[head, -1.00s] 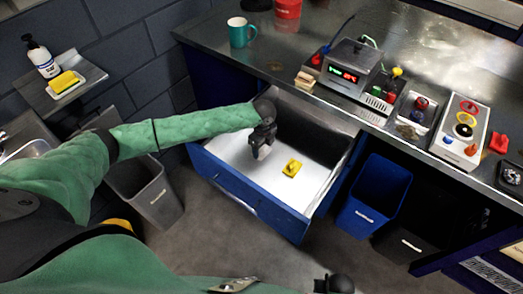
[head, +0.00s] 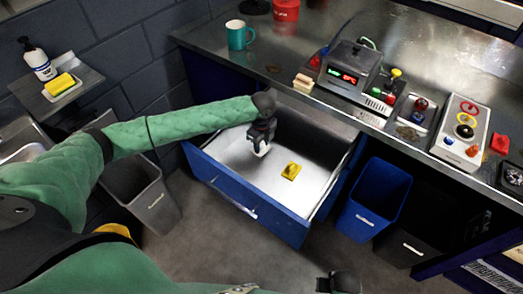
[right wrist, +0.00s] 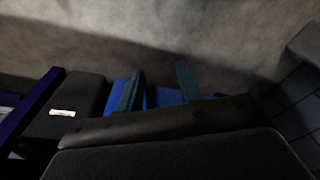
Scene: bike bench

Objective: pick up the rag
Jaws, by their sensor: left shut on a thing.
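My left gripper (head: 261,147) is over the back left part of the open drawer. It is shut on a small pale thing at its fingertips. The gripper hides most of it, and I cannot tell for sure that it is the rag. A small yellow thing (head: 291,171) with a dark mark lies on the drawer floor, right of the gripper and apart from it. My right gripper is low in the head view at the bottom edge. In the right wrist view its two fingers (right wrist: 158,90) stand apart with nothing seen between them.
The blue drawer (head: 245,207) is pulled out below the metal bench (head: 290,60). A teal mug (head: 239,35), a red tub and a device with displays stand on the bench. A blue bin (head: 375,200) is right of the drawer, a grey bin (head: 150,200) left.

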